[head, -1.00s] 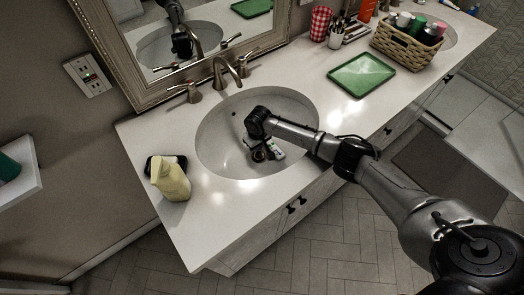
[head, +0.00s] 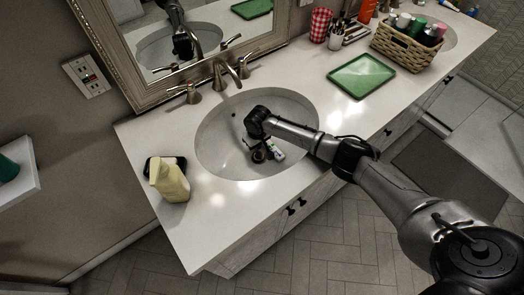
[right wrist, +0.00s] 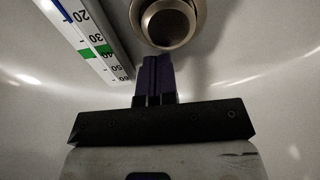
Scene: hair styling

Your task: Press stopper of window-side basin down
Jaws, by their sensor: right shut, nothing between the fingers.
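The near basin (head: 215,150) is a white oval sink set in the counter. Its round metal stopper (head: 258,156) is at the bottom, partly hidden by my right gripper in the head view. In the right wrist view the stopper (right wrist: 166,24) is a bronze-coloured ring with a dark centre, at the top. A white thermometer with a scale (right wrist: 88,40) lies beside the stopper, left in the wrist view. My left gripper is not in view.
A faucet (head: 224,75) with two handles stands behind the basin. A yellow pump bottle (head: 170,180) stands left of it. A green tray (head: 361,76) and a wicker basket (head: 405,48) of bottles are to the right, by a second basin.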

